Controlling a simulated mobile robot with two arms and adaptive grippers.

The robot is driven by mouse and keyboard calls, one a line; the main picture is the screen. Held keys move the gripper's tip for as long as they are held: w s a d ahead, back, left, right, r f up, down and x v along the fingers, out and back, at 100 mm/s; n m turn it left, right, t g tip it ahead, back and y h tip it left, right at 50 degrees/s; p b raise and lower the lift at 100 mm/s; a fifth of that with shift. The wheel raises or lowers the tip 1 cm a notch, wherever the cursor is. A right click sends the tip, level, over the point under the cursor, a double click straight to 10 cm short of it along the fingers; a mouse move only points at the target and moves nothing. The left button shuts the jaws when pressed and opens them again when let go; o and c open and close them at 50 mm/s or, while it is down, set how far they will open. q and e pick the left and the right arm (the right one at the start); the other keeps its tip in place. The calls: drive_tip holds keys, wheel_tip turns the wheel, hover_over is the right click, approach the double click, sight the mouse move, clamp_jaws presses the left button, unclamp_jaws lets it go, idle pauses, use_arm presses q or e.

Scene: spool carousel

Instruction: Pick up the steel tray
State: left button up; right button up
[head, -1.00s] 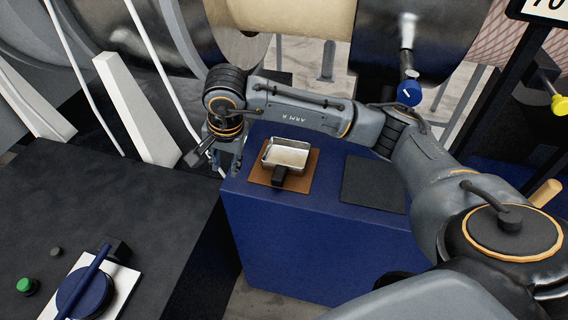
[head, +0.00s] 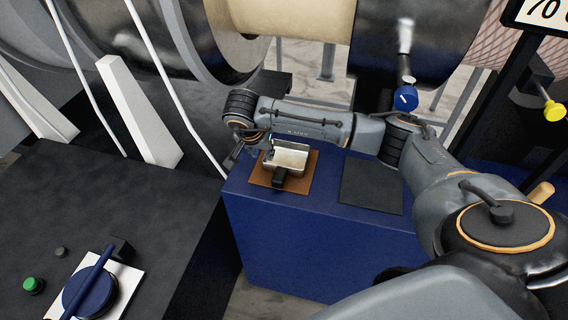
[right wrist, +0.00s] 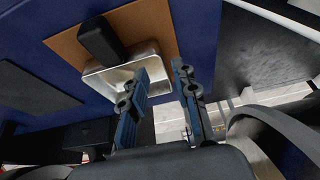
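The steel tray (head: 289,157), a shallow shiny pan with a black block handle (head: 279,177), sits on a brown mat (head: 303,184) on the blue cabinet. In the right wrist view the tray (right wrist: 98,83) lies partly behind one finger. My right gripper (right wrist: 164,88) is open and empty, with one finger over the tray's edge area and the other outside it. I cannot tell if either finger touches the tray. In the head view the right gripper (head: 268,144) is at the tray's far left corner, mostly hidden by its wrist. My left gripper is not in view.
A dark square mat (head: 371,185) lies bare to the right on the blue cabinet (head: 300,235). A black bench with a blue rotary switch (head: 90,291) and green button (head: 34,286) is at the left. Large spools stand behind.

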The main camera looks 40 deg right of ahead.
sight(264, 158)
drive_tip(key=p+x, duration=0.1)
drive_tip(key=x, duration=0.3)
drive_tip(key=shift+w+a, duration=0.1)
clamp_jaws()
drive_tip(key=shift+w+r+b, duration=0.1)
drive_tip(key=shift+r+b, duration=0.45)
drive_tip(key=shift+r, duration=0.1)
drive_tip(key=s+a+r+b, duration=0.3)
drive_tip(key=s+a+r, duration=0.5)
drive_tip(key=a+r, duration=0.3)
drive_tip(key=shift+s+r+b, duration=0.25)
drive_tip(key=shift+r+b, duration=0.1)
